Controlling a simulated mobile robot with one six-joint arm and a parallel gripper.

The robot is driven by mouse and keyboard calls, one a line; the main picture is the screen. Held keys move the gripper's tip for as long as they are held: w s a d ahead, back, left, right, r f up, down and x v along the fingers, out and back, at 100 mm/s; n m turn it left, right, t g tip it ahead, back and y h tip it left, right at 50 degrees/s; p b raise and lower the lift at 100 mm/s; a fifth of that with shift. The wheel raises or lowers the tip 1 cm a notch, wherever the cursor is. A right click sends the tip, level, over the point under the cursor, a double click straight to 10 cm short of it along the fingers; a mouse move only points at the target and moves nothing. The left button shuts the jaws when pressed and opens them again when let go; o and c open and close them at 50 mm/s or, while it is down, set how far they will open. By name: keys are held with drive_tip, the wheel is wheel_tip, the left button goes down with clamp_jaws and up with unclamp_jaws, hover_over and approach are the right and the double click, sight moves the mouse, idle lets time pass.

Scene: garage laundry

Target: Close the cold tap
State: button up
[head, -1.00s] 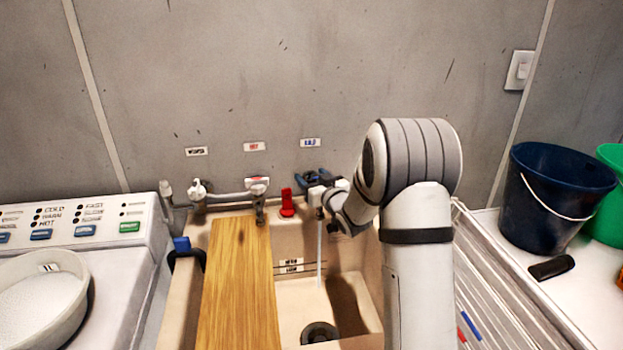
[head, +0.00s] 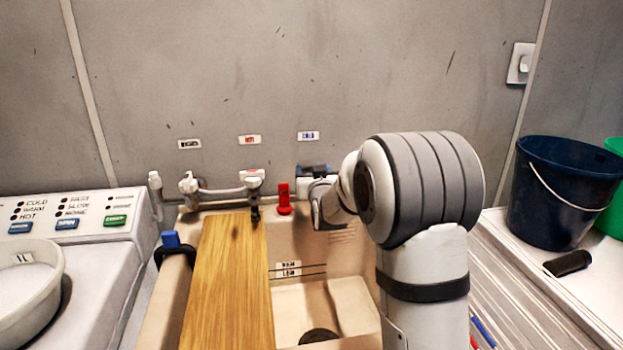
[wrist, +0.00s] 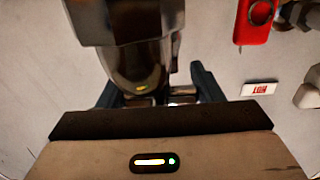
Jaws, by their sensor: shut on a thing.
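The cold tap (head: 314,170), with a dark blue handle, is on the wall under the blue label (head: 308,135), above the sink's right part. My gripper (head: 322,196) is at the tap and shut on its handle. My arm comes in from the right and hides part of the tap. In the wrist view my gripper (wrist: 160,98) is close to the wall around the tap, with a grey metal part (wrist: 130,50) in front. The exact contact is hard to make out. No water stream shows below the tap now.
The hot tap (head: 252,180) is further left. A wooden board (head: 230,285) lies across the sink's left part. A washing machine (head: 75,215) is at the left. A dark blue bucket (head: 565,190) stands right.

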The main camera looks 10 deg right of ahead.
drive_tip(key=o, duration=1)
drive_tip(key=shift+s, duration=0.1)
drive_tip(key=s, duration=0.7)
drive_tip(key=shift+s+b, duration=0.3)
drive_tip(key=shift+b, duration=0.05)
